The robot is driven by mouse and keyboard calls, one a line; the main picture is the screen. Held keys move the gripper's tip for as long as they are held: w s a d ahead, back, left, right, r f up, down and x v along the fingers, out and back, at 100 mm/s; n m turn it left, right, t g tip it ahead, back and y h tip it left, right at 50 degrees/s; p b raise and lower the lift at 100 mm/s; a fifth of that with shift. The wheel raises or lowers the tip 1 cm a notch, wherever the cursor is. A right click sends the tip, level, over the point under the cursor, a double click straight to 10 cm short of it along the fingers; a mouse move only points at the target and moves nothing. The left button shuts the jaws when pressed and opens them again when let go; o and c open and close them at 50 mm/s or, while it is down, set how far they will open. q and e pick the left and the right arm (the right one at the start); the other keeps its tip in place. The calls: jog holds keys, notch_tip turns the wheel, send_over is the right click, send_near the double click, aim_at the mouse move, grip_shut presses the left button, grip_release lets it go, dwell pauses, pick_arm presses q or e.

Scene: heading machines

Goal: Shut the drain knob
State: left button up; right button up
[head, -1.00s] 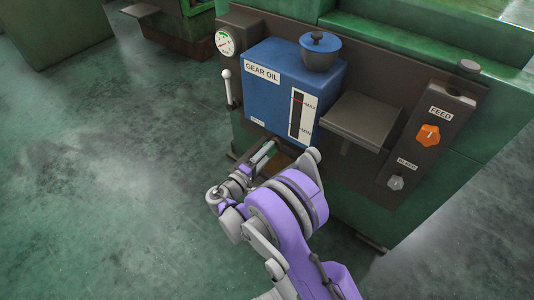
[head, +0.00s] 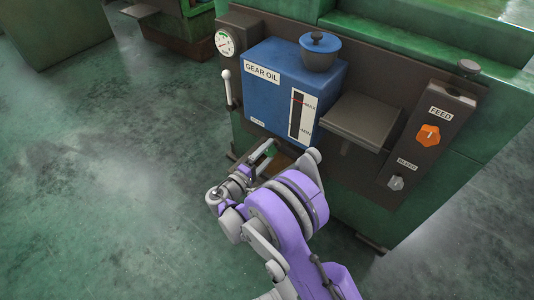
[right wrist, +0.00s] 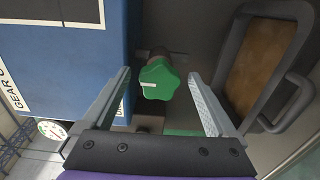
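The drain knob is a green, lobed knob with a white mark on its face (right wrist: 158,78). It sits on a short dark stem beside the blue gear oil tank (right wrist: 65,75), which shows large in the head view (head: 285,85). My right gripper (right wrist: 159,80) is open, with one finger on each side of the knob and visible gaps to both. How deep the knob lies between the fingers is hard to tell. In the head view my right gripper (head: 265,153) is below the tank, with a bit of green between its fingers. My left gripper is not in view.
A dark-framed tray with a brown inside (right wrist: 258,62) lies close to the right finger. A grey shelf (head: 360,121), an orange feed knob (head: 428,135), a grey bleed knob (head: 396,183) and a white-tipped lever (head: 228,88) are on the machine front. The floor at left is clear.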

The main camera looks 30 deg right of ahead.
jog(key=p+v, duration=0.1)
jog(key=v, duration=0.9)
jog(key=shift+s+a, duration=0.15)
jog(key=shift+a, duration=0.2)
